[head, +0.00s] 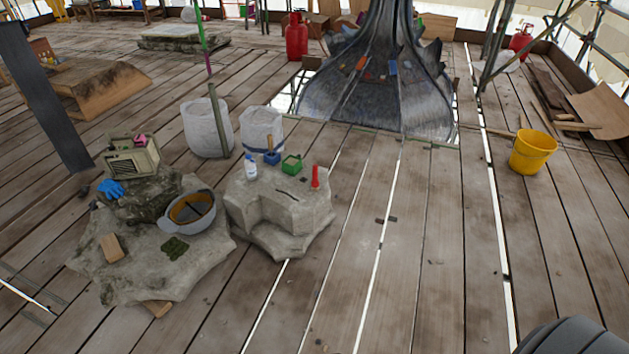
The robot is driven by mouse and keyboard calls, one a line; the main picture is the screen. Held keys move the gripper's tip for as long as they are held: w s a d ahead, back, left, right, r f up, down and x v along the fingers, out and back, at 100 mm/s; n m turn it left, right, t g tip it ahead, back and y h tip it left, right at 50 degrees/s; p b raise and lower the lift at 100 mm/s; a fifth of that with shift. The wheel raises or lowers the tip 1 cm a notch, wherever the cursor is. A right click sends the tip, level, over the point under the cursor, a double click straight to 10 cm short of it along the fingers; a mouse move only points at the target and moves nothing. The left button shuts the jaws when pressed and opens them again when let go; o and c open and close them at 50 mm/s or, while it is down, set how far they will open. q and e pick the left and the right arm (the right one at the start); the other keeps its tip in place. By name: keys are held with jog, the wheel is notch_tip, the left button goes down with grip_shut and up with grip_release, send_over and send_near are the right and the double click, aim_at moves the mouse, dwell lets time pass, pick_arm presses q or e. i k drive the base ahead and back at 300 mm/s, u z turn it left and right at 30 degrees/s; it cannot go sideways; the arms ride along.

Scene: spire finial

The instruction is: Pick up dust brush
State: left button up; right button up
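No thing is clearly recognisable as the dust brush at this size. A small blue item with an upright brown handle (271,157) stands on the pale stone block (262,207) and may be a brush, but I cannot tell. A brown, wooden-looking block (112,248) lies on the low rough stone slab (140,280) to the left; it may also be a brush. A white bottle with blue (251,168), a green open box (291,164) and a red upright item (315,178) share the pale block. Neither gripper shows.
A grey bowl (190,212), a radio-like box (132,158) and blue gloves (111,189) sit on the left stones. White sacks (207,128) stand behind. A yellow bucket (533,152) stands right. A large dark flared spire base (385,85) rises behind.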

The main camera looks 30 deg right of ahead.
aim_at(314, 187)
jog(key=z, duration=0.3)
jog(key=i, duration=0.35)
jog(key=z, duration=0.85)
jog(key=i, duration=1.9)
jog(key=u, duration=0.85)
jog(key=i, duration=0.35)
jog(key=u, duration=0.4)
